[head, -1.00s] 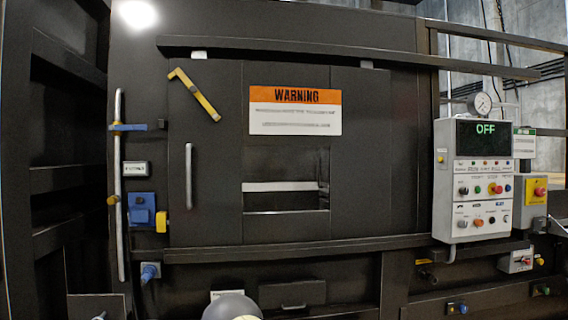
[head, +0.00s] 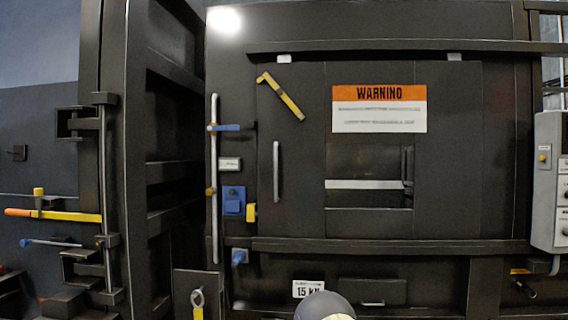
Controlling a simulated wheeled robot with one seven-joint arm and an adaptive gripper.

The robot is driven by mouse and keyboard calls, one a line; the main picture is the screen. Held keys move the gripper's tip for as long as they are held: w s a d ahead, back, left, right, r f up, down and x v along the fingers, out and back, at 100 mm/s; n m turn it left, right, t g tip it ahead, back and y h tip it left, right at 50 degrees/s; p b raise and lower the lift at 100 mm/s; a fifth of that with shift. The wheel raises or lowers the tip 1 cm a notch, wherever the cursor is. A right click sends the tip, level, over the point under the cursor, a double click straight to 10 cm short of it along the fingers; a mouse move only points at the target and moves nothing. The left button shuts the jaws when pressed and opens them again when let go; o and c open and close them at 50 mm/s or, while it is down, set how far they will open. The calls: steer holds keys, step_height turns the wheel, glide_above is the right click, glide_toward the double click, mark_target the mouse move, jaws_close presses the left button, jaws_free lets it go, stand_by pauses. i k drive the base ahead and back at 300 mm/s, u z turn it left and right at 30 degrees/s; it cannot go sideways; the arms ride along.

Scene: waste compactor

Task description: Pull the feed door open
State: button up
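The feed door (head: 300,210) is a dark sliding panel hung from a top rail, with an orange and white warning label (head: 379,108) and a window opening. Its vertical grey handle (head: 276,172) is on the left part of the door. A yellow lever (head: 281,97) sits slanted at the door's upper left. A long vertical grey bar (head: 214,180) with a blue lever (head: 224,127) stands left of the door. The door looks closed. My gripper is not in view; only a rounded grey part, probably of my arm, shows at the bottom edge.
A blue box (head: 233,200) and a yellow block (head: 251,211) are beside the door's left edge. A control panel (head: 548,185) is cut off at the right. Dark frame posts and a yellow-orange bar (head: 55,215) stand at the left.

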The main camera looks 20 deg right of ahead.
mark_target(379, 101)
steer(key=z, duration=0.3)
steer(key=k, duration=0.2)
steer(key=u, duration=0.95)
steer(key=i, duration=1.05)
steer(key=z, duration=0.4)
